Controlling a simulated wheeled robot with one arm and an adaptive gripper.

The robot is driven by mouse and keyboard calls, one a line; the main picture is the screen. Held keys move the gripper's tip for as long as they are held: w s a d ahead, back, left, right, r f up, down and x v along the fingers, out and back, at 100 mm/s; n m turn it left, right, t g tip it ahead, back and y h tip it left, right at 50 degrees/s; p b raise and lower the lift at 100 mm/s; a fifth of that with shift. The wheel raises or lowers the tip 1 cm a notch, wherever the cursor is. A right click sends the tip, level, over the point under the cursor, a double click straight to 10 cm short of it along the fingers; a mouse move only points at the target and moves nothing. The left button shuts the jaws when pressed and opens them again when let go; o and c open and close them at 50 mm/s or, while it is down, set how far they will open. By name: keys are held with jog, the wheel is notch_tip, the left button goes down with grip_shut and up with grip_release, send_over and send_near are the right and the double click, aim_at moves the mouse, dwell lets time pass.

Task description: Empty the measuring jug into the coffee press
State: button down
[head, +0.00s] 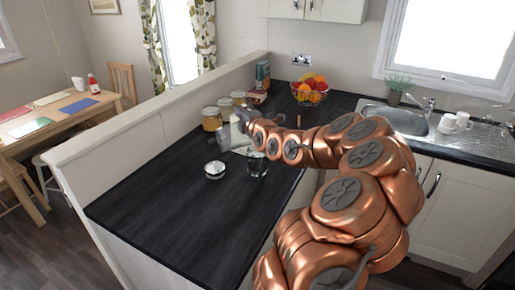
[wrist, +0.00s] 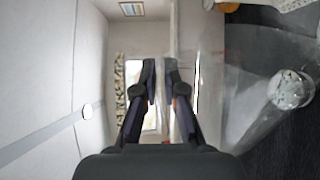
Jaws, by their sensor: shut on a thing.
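In the head view my gripper (head: 243,114) is over the counter near the low wall, shut on the clear measuring jug (head: 231,137), which hangs tilted below and left of the fingers. In the wrist view my gripper's fingers (wrist: 161,82) are close together, and the clear jug (wrist: 245,95) fills the right side. Its contents cannot be made out. A clear glass vessel (head: 257,165), which looks like the coffee press, stands upright on the counter, nearer the camera than the jug and apart from it.
A short silver-topped object (head: 214,169) sits left of the glass vessel. Several lidded jars (head: 212,119) line the low wall. A fruit basket (head: 309,91) stands at the back, left of the sink (head: 405,121). The near left counter (head: 160,205) is clear.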

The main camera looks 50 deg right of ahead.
aim_at(230, 117)
jog(key=shift+w+a+f+n+b, duration=0.15)
jog(key=shift+a+f+n+b, duration=0.3)
jog(key=shift+b, duration=0.2)
jog(key=shift+w+a+f+n+b, duration=0.15)
jog(key=shift+a+n, duration=0.15)
jog(key=shift+a, duration=0.2)
jog(key=shift+w+a+f+n+b, duration=0.2)
jog(key=shift+a+n, duration=0.05)
jog(key=shift+a, duration=0.25)
jog(key=shift+w+a+f+n+b, duration=0.15)
jog(key=shift+a+n, duration=0.15)
jog(key=shift+a, duration=0.2)
jog(key=shift+w+a+r+n+h, duration=0.15)
jog(key=shift+w+a+n+h, duration=0.15)
jog(key=shift+a+n, duration=0.45)
jog(key=w+a+f+n+p, duration=0.4)
jog(key=a+f+n+p, duration=0.2)
jog(key=a+f+n, duration=0.5)
jog(key=shift+w+f+n, duration=0.15)
jog(key=shift+f+n, duration=0.7)
jog(key=shift+f, duration=0.35)
